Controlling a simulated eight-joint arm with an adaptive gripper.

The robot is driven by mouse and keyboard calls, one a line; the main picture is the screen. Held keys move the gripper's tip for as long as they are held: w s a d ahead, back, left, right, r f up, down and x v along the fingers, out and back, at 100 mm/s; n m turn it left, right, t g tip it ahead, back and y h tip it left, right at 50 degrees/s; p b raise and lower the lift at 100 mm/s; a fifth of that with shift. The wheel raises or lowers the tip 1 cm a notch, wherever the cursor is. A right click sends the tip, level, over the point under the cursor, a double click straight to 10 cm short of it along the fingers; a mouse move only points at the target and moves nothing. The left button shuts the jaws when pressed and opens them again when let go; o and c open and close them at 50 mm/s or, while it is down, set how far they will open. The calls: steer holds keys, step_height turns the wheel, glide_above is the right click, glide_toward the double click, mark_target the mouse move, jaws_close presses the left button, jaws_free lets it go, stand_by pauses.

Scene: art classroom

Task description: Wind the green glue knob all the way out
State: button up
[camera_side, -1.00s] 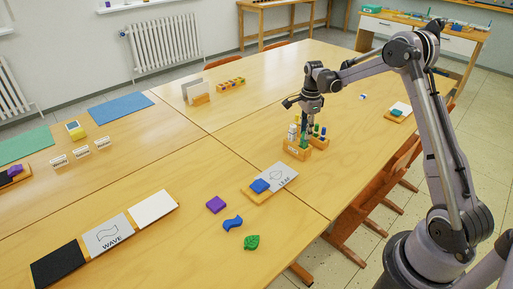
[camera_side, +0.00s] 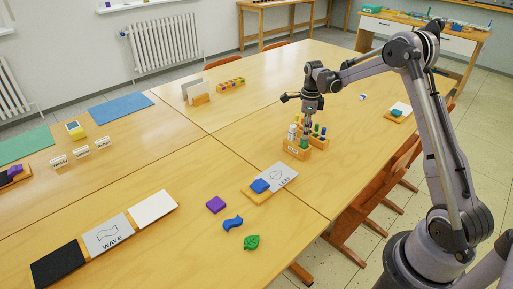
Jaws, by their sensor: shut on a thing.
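My gripper (camera_side: 307,126) points straight down over the wooden holders near the middle right of the table. It is shut on the green glue knob, which is mostly hidden by the fingers and very small here. The white glue sticks (camera_side: 292,133) stand upright in the front wooden block (camera_side: 294,152), just left of my fingers. How far the knob is wound out cannot be told at this size.
A second wooden holder (camera_side: 320,142) with coloured sticks stands close behind on the right. A LEAF card (camera_side: 282,174) with a blue piece (camera_side: 260,186) lies in front. Purple (camera_side: 216,204), blue wave (camera_side: 233,223) and green leaf (camera_side: 252,242) pieces lie nearer.

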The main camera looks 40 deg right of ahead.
steer(key=m, duration=0.5)
steer(key=shift+m, duration=0.4)
steer(key=o, duration=1.5)
steer(key=shift+o, duration=0.2)
steer(key=n, duration=1.1)
steer(key=shift+n, duration=0.3)
